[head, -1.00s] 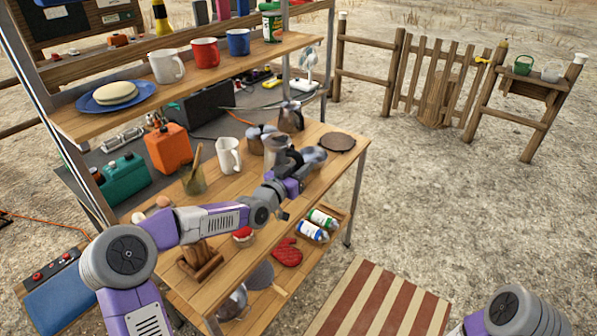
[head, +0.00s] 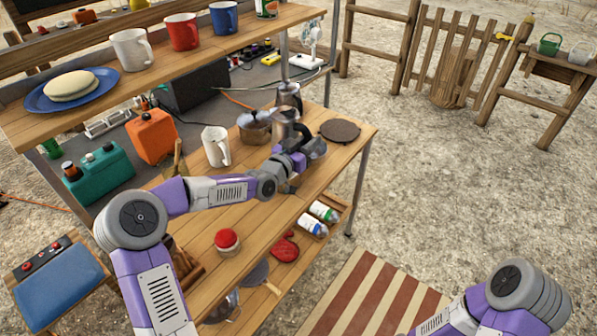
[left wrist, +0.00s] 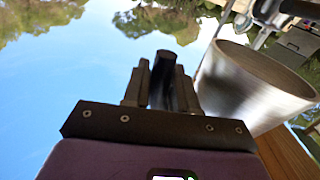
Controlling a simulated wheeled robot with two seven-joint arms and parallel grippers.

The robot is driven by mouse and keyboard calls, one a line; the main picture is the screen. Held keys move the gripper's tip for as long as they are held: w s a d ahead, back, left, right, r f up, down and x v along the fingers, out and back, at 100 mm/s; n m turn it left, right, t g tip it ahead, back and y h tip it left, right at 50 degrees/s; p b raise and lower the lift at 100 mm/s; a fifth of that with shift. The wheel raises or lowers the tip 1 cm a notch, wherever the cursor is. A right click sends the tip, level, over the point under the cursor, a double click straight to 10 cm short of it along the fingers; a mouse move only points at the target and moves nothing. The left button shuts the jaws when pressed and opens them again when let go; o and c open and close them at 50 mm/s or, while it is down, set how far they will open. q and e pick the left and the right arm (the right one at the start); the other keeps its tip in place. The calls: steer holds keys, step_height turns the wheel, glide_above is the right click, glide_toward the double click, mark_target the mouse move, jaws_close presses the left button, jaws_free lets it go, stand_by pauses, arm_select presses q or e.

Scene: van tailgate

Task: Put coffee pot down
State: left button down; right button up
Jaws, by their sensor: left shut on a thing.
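The coffee pot (head: 284,126) is a steel cylinder with a dark handle, over the right part of the wooden worktop (head: 262,213). My left gripper (head: 299,156) is on the near right side of it. In the left wrist view the gripper (left wrist: 163,85) is shut on the pot's black handle, and the steel body (left wrist: 250,85) is just right of the fingers. The pot looks upright in the head view. Its base is partly hidden, so I cannot tell whether it touches the wood. My right gripper is out of the picture; only its arm shows at lower right.
A lidded pot (head: 255,127) stands close left of the coffee pot, and a second metal pot (head: 289,95) stands behind. A round dark board (head: 340,130) lies to the right. The front worktop has clear wood. A shelf with mugs hangs above.

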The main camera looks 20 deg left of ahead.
arm_select(q)
step_height(320, 180, down, 4)
steer(key=shift+r+b, duration=0.1)
steer(key=shift+b, duration=0.35)
step_height(320, 180, down, 4)
steer(key=shift+s+f+b, duration=0.1)
steer(key=shift+f+b, duration=0.05)
steer(key=shift+b, duration=0.65)
steer(key=c, duration=1.3)
jaws_free()
steer(key=shift+f, duration=0.15)
steer(key=o, duration=0.4)
steer(key=shift+a, duration=0.1)
steer(key=shift+r, duration=0.2)
